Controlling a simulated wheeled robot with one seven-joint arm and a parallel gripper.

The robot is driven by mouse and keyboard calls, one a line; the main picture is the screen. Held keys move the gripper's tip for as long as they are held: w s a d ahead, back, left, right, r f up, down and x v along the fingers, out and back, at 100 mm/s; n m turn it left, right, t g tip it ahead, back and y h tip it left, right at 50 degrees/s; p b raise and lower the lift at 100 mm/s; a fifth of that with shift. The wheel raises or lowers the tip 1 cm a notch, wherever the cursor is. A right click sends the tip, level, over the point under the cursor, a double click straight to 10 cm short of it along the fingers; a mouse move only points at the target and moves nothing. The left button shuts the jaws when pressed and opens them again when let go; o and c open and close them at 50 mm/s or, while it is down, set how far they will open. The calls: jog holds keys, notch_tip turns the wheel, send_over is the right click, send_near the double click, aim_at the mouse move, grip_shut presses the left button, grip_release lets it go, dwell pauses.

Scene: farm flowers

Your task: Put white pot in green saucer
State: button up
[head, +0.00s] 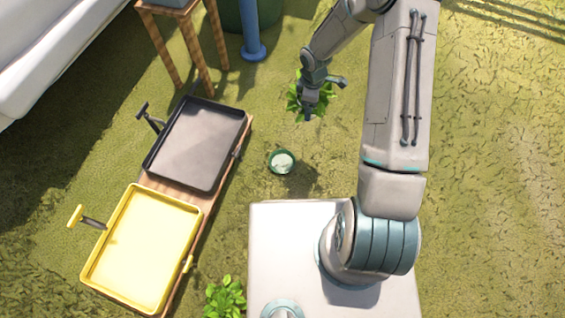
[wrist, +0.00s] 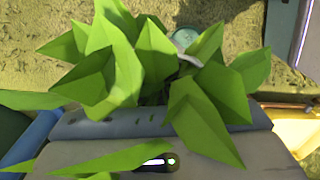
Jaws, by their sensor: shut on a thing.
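My gripper (head: 312,103) is raised above the grass, shut on a potted plant with bright green leaves (head: 296,98). The leaves fill the middle of the wrist view (wrist: 150,65) and hide most of the pot. Only a small whitish bit of the white pot (wrist: 187,63) shows between them. The green saucer (head: 272,165), a small round dish with a dark green rim and pale inside, lies on the ground below and left of my gripper in the head view. It shows partly behind the leaves in the wrist view (wrist: 184,37).
A low wooden bench (head: 229,160) at left holds a black tray (head: 190,145) and a yellow tray (head: 145,250). Another leafy plant (head: 225,298) is at the bottom. A wooden stool (head: 160,45) and blue post (head: 252,35) stand at the back. Grass at right is clear.

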jog(key=s+a+f+n+b, duration=0.1)
jog(key=s+f+n+b, duration=0.2)
jog(key=s+f+n, duration=0.85)
jog(key=s+a+f+n+b, duration=0.1)
jog(key=s+f+n+b, duration=0.4)
jog(key=n, duration=1.1)
jog(key=p, duration=0.5)
send_near(282, 163)
jog(key=shift+s+d+f, duration=0.25)
jog(key=shift+s+d, duration=0.15)
jog(key=shift+w+a+f, duration=0.2)
jog(key=shift+w+a, duration=0.05)
jog(key=shift+w, duration=0.1)
jog(key=shift+f+b, duration=1.1)
jog(key=shift+f, duration=0.85)
